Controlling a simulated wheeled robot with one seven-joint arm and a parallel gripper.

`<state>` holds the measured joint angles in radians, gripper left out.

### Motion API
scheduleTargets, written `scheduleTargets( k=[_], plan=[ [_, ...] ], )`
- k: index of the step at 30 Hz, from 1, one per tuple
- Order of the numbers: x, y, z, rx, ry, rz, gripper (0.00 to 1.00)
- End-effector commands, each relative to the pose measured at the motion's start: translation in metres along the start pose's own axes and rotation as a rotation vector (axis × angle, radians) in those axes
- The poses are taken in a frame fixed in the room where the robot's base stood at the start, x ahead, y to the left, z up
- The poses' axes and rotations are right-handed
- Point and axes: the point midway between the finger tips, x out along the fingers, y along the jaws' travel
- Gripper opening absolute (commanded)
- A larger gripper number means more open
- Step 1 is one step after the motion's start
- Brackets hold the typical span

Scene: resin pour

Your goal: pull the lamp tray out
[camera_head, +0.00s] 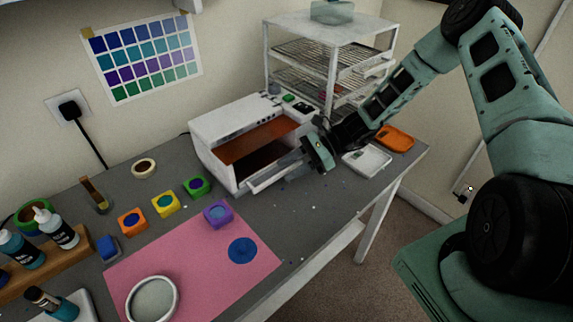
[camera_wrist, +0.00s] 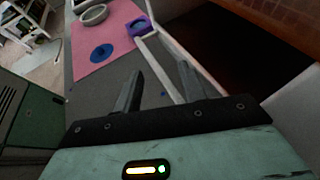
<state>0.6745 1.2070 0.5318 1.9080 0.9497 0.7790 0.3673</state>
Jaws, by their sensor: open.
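The lamp (camera_head: 222,119) is a white box on the grey table, with a dark orange window and an open front. The lamp tray's white front bar (camera_head: 270,180) runs along the low front of the lamp. My gripper (camera_head: 303,164) is at the right end of this bar. In the wrist view my gripper (camera_wrist: 158,88) is open. The thin white bar (camera_wrist: 160,63) passes between its two fingers, apart from the left one; contact with the right one is unclear. The tray's inside is dark and mostly hidden.
A pink mat (camera_head: 185,265) with a blue disc lies in front of the lamp. A purple block (camera_head: 218,214) stands near the bar. A wire rack (camera_head: 330,60) stands behind; a white dish (camera_head: 367,160) and orange dish (camera_head: 396,138) lie right. The table between lamp and front edge is mostly clear.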

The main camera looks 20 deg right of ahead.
Motion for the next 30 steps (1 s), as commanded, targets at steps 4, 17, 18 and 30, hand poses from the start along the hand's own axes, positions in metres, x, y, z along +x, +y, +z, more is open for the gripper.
scheduleTargets(
  k=[4,17,18,30],
  plan=[
    [0.011,0.000,0.000,0.002,0.000,0.000,0.41],
    [0.013,0.000,-0.001,0.001,0.001,-0.001,0.13],
    [0.013,0.000,0.000,0.001,0.001,-0.001,0.02],
    [-0.006,0.045,-0.008,0.013,0.001,-0.004,0.00]
  ],
)
